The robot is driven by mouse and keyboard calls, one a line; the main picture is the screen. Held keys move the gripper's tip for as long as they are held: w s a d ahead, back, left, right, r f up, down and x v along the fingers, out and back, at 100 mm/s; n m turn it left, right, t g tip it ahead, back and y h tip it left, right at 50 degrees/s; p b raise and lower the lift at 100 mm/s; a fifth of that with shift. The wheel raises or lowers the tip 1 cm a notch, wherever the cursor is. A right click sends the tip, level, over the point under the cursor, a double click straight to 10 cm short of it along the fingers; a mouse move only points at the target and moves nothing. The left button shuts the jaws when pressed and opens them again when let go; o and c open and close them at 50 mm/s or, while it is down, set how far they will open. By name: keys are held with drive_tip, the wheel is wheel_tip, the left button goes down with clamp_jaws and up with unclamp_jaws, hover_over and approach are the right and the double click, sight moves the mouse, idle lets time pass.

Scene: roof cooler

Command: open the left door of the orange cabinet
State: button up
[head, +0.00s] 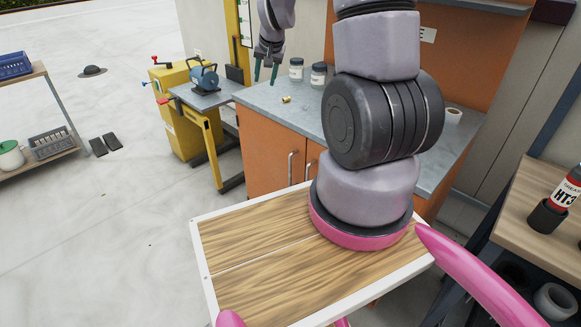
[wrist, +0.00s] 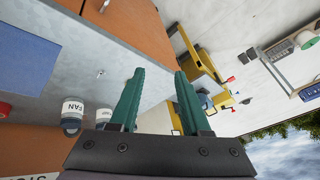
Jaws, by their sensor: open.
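The orange cabinet stands under a grey countertop (head: 300,108) in the head view. Its left door (head: 262,150) is shut flush, with a vertical metal handle (head: 291,166) near its right edge. The right door (head: 313,158) is mostly hidden behind my arm. My gripper (head: 265,72) is open and empty, pointing down above the far left part of the countertop, apart from the door and handle. In the wrist view, the picture is turned over; the two green fingers (wrist: 160,90) are spread, with the orange cabinet front (wrist: 135,20) beyond the counter edge.
Two lidded jars (head: 296,70) and a small brass piece (head: 287,99) stand on the countertop. A yellow machine (head: 178,110) and a small table with a blue device (head: 204,78) are left of the cabinet. Open concrete floor (head: 120,200) lies at left; a wooden bench (head: 530,205) is at right.

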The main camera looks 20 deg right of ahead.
drive_tip(key=d+f+g+h, duration=0.1)
drive_tip(key=d+f, duration=0.1)
drive_tip(key=f, duration=0.6)
drive_tip(key=d+f, duration=0.2)
drive_tip(key=f, duration=0.6)
drive_tip(key=m+g+h, duration=0.1)
drive_tip(key=h, duration=0.1)
approach(290, 164)
drive_tip(key=f, duration=0.2)
drive_tip(key=x, duration=1)
drive_tip(key=shift+w+d, duration=0.2)
drive_tip(key=shift+w, duration=0.05)
drive_tip(key=shift+r, duration=0.1)
clamp_jaws()
